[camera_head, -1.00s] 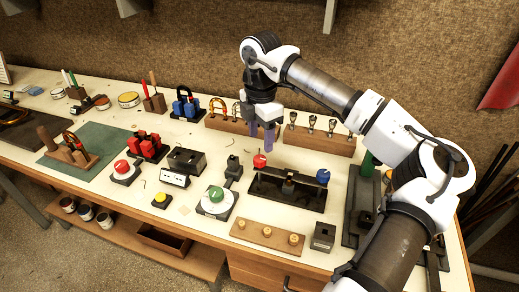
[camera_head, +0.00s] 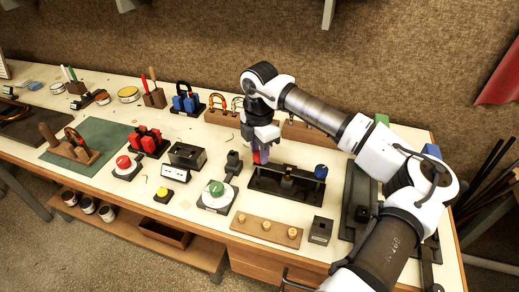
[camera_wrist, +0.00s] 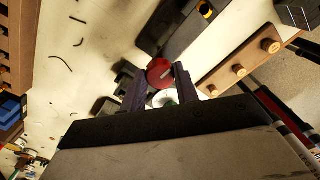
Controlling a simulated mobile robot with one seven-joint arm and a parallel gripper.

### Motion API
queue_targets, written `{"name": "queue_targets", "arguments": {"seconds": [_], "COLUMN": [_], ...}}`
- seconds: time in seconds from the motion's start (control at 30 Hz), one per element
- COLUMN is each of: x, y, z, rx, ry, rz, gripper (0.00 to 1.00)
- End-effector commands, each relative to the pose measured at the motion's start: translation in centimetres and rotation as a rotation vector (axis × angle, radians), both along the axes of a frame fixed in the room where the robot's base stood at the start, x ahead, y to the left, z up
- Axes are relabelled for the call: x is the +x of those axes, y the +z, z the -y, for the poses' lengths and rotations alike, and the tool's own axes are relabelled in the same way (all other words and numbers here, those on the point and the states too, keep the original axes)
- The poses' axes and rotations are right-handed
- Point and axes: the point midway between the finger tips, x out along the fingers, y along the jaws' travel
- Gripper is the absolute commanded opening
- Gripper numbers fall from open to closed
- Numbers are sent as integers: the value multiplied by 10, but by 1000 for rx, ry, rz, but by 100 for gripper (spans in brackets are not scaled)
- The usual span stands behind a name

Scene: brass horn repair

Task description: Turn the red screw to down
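The red screw (camera_wrist: 160,73) is a round red knob with a pale line on its face, seen in the wrist view. It sits on a long black fixture (camera_head: 262,181), at the end away from the blue knob. My gripper (camera_head: 261,154) is over it, pointing down, and hides most of the red screw in the head view. In the wrist view its two dark purple fingers (camera_wrist: 160,82) stand on either side of the red screw, very near its sides. I cannot tell whether they press on it.
The blue knob (camera_head: 320,171) stands at the fixture's right end. A green button on a white disc (camera_head: 216,189) is to the front left. A wooden board with brass pegs (camera_head: 266,228) lies in front. Wooden racks stand behind the gripper.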

Motion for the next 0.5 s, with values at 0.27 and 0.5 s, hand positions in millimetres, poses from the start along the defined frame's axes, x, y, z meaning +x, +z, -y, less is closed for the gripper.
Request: {"name": "queue_targets", "arguments": {"seconds": [0.27,0.5], "x": [0,0], "y": [0,-3], "z": [0,0], "rx": [-1,-2], "ry": [6,77], "rz": [1,1], "gripper": [8,8]}}
